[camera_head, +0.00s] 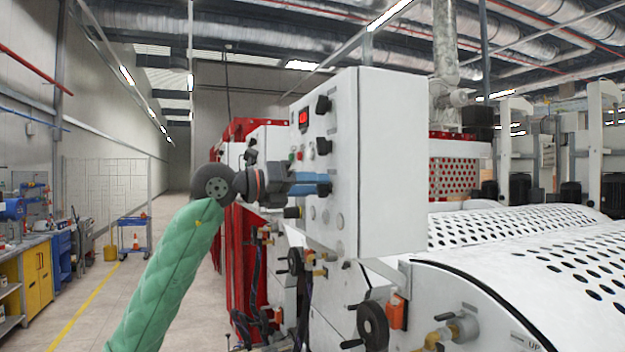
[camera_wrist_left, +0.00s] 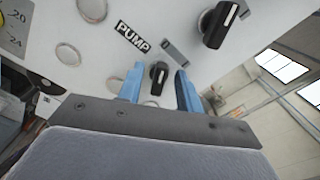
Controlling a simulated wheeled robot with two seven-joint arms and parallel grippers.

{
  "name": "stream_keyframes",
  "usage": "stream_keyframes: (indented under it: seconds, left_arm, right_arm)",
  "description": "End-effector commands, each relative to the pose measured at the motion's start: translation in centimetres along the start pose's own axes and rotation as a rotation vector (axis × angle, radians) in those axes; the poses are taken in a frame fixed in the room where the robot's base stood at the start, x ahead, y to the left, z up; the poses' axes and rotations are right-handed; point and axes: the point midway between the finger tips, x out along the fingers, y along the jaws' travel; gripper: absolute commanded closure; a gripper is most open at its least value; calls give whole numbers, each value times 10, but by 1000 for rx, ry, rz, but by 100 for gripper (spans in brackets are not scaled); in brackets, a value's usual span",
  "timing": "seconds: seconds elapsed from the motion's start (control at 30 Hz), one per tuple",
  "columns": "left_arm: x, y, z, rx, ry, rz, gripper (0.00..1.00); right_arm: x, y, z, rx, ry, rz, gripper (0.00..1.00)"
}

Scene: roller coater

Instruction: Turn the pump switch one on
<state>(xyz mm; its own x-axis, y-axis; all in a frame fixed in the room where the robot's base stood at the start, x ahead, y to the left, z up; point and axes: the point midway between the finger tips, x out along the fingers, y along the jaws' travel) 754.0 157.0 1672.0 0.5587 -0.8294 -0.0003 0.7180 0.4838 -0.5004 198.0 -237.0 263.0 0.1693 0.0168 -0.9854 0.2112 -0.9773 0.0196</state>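In the left wrist view a small black knob (camera_wrist_left: 158,74), with a light pointer line, sits on the white panel just under the PUMP label (camera_wrist_left: 132,36); I take it as the pump switch. My left gripper (camera_wrist_left: 158,88) is open, its two blue fingers on either side of this knob with gaps visible. Contact is not visible. In the head view the left gripper (camera_head: 318,183) is at the front of the white control box (camera_head: 390,165), its fingers pointing right at the panel. The knob is hidden there. My right gripper is not in view.
A larger black knob (camera_wrist_left: 220,24) is up and right of the fingers. In the head view, black knobs (camera_head: 323,104) and a red display (camera_head: 303,118) are above the gripper. Valves and a handwheel (camera_head: 372,325) are below the box. The aisle on the left is open.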

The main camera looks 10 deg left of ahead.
Motion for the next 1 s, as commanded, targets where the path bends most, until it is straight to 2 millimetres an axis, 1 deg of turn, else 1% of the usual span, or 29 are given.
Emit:
stream_keyframes:
  seconds: [0.3,0.33,0.47,0.5,0.87,0.97,1.0]
  left_arm:
    - [2,0,0,0,0,0,65]
    - [2,0,0,0,0,0,66]
    - [2,0,0,0,0,0,92]
    - [2,0,0,0,0,0,100]
    - [2,1,-1,17,0,1,100]
    - [2,2,-2,42,0,2,100]
    - [2,2,-3,54,0,2,100]
  right_arm:
    - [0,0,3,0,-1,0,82]
    - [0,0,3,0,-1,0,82]
    - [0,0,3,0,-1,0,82]
    - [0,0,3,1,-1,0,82]
    - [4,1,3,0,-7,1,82]
    - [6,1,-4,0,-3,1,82]
    - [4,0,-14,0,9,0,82]
